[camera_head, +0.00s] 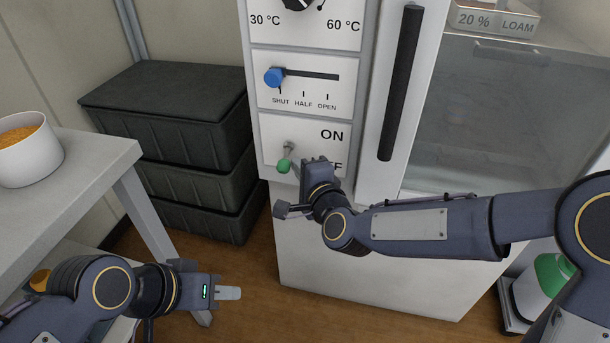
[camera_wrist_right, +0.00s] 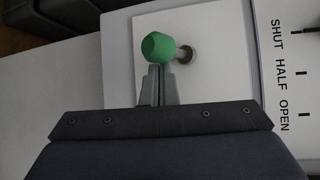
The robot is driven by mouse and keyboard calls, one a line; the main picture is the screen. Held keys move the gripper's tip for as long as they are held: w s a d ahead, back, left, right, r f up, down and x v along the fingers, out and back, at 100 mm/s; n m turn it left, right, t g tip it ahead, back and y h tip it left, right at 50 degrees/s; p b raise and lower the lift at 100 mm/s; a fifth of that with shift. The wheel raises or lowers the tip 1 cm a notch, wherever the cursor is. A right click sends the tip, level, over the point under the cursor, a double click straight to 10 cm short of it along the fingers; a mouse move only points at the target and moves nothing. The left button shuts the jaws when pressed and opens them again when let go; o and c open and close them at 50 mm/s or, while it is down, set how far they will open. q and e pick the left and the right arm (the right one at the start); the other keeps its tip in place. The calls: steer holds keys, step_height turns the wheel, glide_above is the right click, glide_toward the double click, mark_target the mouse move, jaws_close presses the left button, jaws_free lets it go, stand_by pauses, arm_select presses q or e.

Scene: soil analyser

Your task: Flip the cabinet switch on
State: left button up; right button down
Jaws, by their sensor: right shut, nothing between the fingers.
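The cabinet switch is a short metal lever with a green knob (camera_head: 284,166) on the lower white panel (camera_head: 300,130). The lever tilts down from its pivot, toward the partly hidden lower label; "ON" is printed above. In the right wrist view the green knob (camera_wrist_right: 158,47) lies just beyond my fingertips. My right gripper (camera_head: 297,168) is shut and empty, close beside the knob; I cannot tell if they touch. Its closed fingers also show in the right wrist view (camera_wrist_right: 158,78). My left gripper (camera_head: 236,293) hangs low, away from the cabinet; its jaw opening cannot be made out.
Above the switch are a blue slider (camera_head: 274,77) at SHUT and a dial (camera_head: 298,3). A black door handle (camera_head: 400,85) stands right of the panel. Stacked dark crates (camera_head: 170,115) and a table (camera_head: 70,180) with a white bowl (camera_head: 30,160) are left.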

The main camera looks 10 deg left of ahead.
stand_by(0.4)
steer(key=shift+r+p, duration=0.2)
steer(key=shift+p, duration=0.2)
steer(key=shift+s+r+m+g+h+p, duration=0.15)
steer(key=shift+r+m+g+h+p, duration=0.6)
steer(key=shift+p, duration=2.05)
steer(key=shift+s+r+m+g+y+p, duration=0.15)
steer(key=shift+r+m+g+p, duration=0.2)
steer(key=shift+g+p, duration=1.7)
steer(key=shift+s+r+m+g+h+p, duration=0.1)
steer(key=shift+r+m+g+h+p, duration=0.35)
steer(key=shift+p, duration=3.1)
steer(key=shift+r, duration=0.15)
steer(key=shift+w+r, duration=0.1)
